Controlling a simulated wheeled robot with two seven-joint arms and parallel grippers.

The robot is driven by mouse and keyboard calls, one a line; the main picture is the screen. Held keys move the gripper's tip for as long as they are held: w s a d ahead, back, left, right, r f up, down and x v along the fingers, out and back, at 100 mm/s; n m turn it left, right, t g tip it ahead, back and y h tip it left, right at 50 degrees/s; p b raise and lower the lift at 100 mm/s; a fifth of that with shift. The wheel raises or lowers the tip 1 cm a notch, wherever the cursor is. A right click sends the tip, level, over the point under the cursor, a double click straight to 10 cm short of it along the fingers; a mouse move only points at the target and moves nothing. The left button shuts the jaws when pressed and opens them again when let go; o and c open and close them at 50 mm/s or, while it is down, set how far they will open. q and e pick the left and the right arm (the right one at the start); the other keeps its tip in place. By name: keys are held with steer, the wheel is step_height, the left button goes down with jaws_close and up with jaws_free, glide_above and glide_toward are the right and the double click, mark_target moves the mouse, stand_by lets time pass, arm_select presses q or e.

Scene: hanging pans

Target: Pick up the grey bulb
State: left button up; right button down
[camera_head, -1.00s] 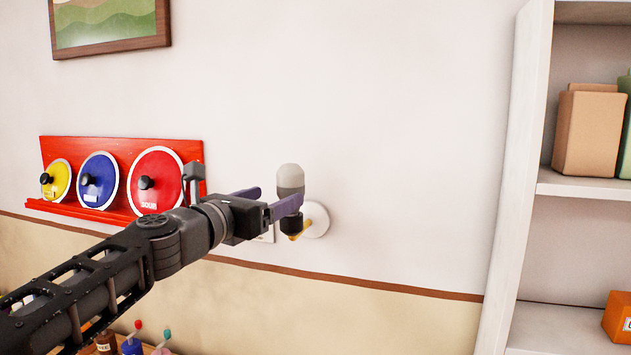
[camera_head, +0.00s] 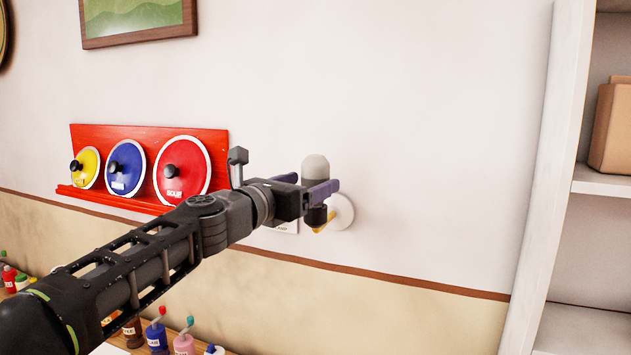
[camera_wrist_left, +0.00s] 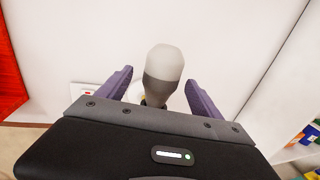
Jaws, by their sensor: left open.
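The grey bulb (camera_head: 315,169) stands upright in a dark socket (camera_head: 316,216) on a wall lamp with a round white base (camera_head: 341,211). My left gripper (camera_head: 313,186) is open at the bulb, with its purple fingers around it in the head view. In the left wrist view, the bulb (camera_wrist_left: 163,72) has a pale rounded top and a darker lower part. It stands between the two open fingers of the left gripper (camera_wrist_left: 160,92), with a gap on each side. The bulb's lower part is partly hidden by the gripper body. My right gripper is not in view.
A red wall rack (camera_head: 215,140) holds yellow, blue and red discs left of the lamp. A white shelf unit (camera_head: 545,180) stands at the right. Small bottles (camera_head: 157,336) stand on a surface below. The wall above the bulb is clear.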

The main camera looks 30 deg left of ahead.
mark_target(323, 177)
arm_select(q)
steer(key=w, duration=0.3)
steer(key=w+p, duration=0.1)
steer(key=w, duration=0.1)
steer(key=shift+w+d, duration=0.15)
steer(key=shift+d, duration=0.25)
steer(key=shift+r, duration=0.1)
steer(key=c, duration=1.5)
steer(key=shift+o, duration=0.2)
steer(key=shift+r, duration=0.15)
steer(key=shift+r, duration=4.85)
